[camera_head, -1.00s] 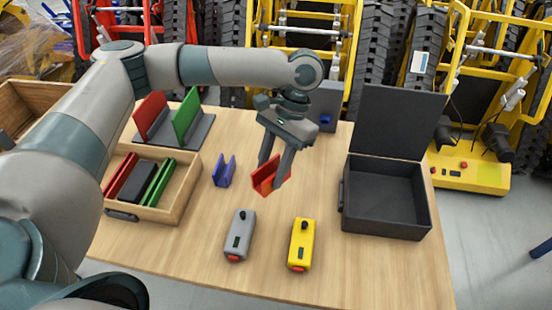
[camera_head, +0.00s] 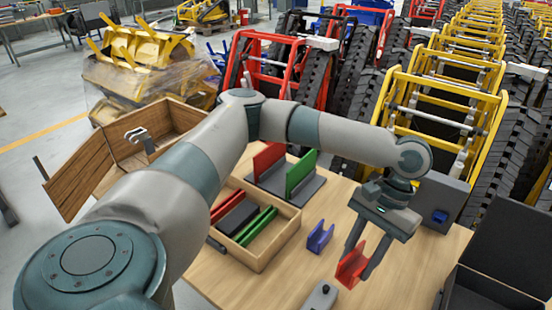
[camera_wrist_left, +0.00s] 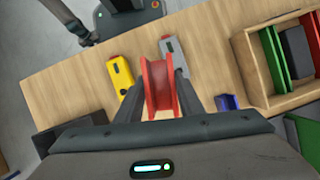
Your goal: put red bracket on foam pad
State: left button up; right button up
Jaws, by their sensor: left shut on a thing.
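The red bracket (camera_head: 352,266) is a U-shaped channel. My left gripper (camera_head: 360,255) is shut on it, with a finger on each side; the bracket also shows between the fingers in the left wrist view (camera_wrist_left: 160,88). It looks held above the table, to the right of a blue bracket (camera_head: 320,236). I cannot identify the foam pad for certain; a dark grey block (camera_head: 238,217) lies between red and green strips in the wooden tray. A dark arm end, perhaps my right gripper (camera_wrist_left: 84,34), shows at the upper left of the wrist view; its fingers are unclear.
The wooden tray (camera_head: 275,248) stands left of the blue bracket. Behind it, red and green upright plates stand on a grey base (camera_head: 302,197). A grey device (camera_wrist_left: 175,58) and a yellow device (camera_wrist_left: 119,75) lie on the table (camera_head: 255,285). An open black case (camera_head: 480,295) is at right.

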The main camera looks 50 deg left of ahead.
aim_at(237, 216)
jog(key=j+u, duration=0.15)
jog(key=u, duration=0.2)
jog(key=j+u, duration=0.15)
jog(key=u, duration=0.2)
jog(key=j+u, duration=0.2)
jog(key=u, duration=0.2)
jog(key=k, duration=0.05)
